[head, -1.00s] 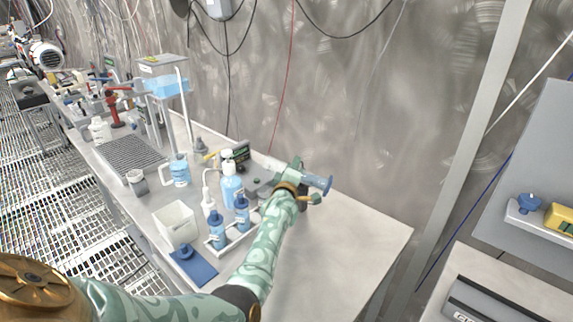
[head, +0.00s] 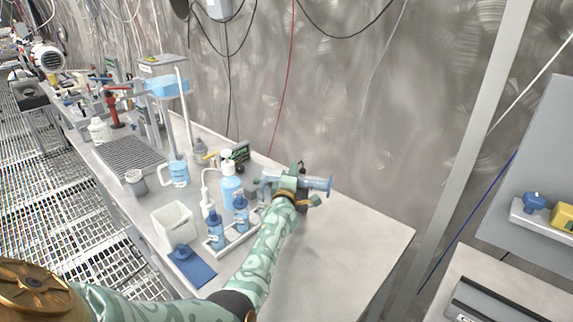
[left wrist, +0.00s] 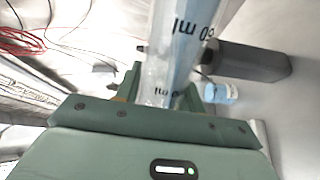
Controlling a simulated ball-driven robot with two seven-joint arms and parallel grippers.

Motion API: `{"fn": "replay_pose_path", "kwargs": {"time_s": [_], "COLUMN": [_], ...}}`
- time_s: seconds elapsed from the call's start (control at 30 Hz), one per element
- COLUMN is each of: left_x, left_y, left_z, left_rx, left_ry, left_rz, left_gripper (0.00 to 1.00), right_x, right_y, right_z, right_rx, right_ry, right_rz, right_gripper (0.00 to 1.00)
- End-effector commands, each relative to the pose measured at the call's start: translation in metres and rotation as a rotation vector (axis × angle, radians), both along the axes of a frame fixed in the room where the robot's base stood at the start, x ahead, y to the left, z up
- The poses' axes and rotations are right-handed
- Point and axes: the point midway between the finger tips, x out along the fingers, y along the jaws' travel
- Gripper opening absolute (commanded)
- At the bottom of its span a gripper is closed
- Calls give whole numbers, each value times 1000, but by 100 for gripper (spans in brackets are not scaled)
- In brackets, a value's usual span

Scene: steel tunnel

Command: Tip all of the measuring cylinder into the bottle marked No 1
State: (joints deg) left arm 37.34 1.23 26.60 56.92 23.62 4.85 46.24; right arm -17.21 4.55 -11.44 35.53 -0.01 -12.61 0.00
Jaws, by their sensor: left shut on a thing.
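The clear measuring cylinder (head: 316,183) with a blue foot lies nearly level in my left gripper (head: 288,181), above the bench. Its foot points right and its other end points left, towards the bottles. In the left wrist view the cylinder (left wrist: 182,40) stands between the fingers of the gripper (left wrist: 160,92), with "ml" markings and bluish content showing. Two blue-capped bottles, one in front (head: 216,232) and one behind (head: 241,212), stand in a white rack left of my forearm. I cannot read a No 1 mark on either. My right gripper is out of view.
A blue wash bottle (head: 229,188) and a slim white bottle (head: 207,205) stand close behind the rack. A white square container (head: 174,226), a blue mat (head: 193,268) and a jug (head: 174,174) are further left. The bench's right end (head: 350,240) is clear.

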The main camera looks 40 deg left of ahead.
Motion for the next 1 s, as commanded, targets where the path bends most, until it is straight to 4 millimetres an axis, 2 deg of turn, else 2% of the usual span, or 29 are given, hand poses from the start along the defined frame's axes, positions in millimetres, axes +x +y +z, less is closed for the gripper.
{"fn": "replay_pose_path", "kwargs": {"time_s": [0.3, 0.53, 1.0], "left_x": [0, -2, -3], "left_y": [1, 6, 7], "left_z": [1, 2, 7], "left_rx": [-15, -186, -234], "left_ry": [-8, -89, -112], "left_rz": [0, 1, 0], "left_gripper": [14, 14, 14], "right_x": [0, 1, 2], "right_y": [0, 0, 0], "right_z": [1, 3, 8], "right_rx": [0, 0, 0], "right_ry": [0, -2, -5], "right_rz": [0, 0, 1], "right_gripper": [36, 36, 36]}}
